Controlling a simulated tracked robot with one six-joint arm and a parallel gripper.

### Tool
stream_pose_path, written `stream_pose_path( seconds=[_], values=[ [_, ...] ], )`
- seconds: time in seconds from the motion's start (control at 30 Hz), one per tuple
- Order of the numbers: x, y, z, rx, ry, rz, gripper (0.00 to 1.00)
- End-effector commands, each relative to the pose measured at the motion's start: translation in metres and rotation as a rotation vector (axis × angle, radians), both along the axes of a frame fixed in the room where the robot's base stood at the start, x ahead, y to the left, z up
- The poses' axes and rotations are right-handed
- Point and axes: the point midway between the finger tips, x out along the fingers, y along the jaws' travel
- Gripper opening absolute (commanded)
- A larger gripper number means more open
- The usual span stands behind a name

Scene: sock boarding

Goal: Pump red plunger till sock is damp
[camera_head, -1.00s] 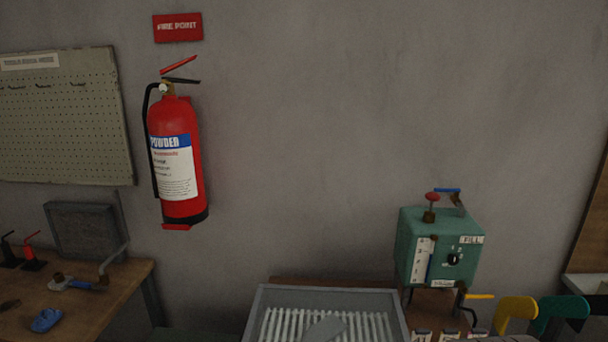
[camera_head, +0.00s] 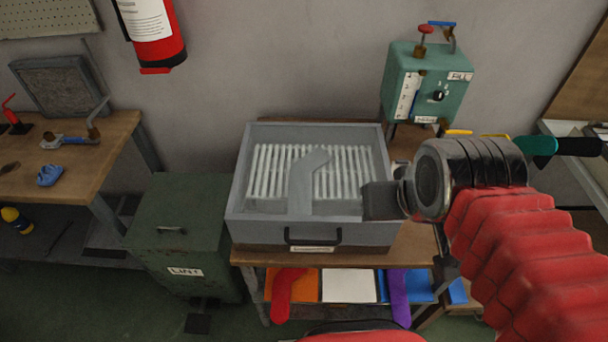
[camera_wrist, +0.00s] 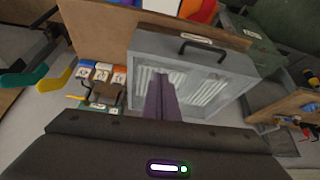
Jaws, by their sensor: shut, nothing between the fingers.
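The red plunger knob (camera_head: 427,29) stands on top of a green box (camera_head: 457,66) at the upper right of the head view. A grey sock-shaped piece (camera_head: 303,185) lies in a grey ribbed tray (camera_head: 240,180); whether it is damp cannot be told. My gripper (camera_head: 378,201) is over the tray's right side, apart from and well below the plunger. In the wrist view its shut, empty fingers (camera_wrist: 160,98) point toward the tray (camera_wrist: 222,105). The plunger cannot be made out there.
A green lint bin (camera_head: 180,235) and a wooden bench (camera_head: 75,180) are at left. Teal and black handles (camera_head: 540,146) stick out at right.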

Motion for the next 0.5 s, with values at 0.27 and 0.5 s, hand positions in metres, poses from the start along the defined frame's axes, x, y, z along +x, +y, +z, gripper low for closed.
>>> stream_pose_path(
  seconds=[0.27, 0.5],
  values=[
    [0.0001, 0.0000, 0.0000, 0.000, 0.000, 0.000, 0.00],
    [0.0011, -0.0072, -0.0044, 0.000, 0.018, -0.026, 0.00]
  ],
)
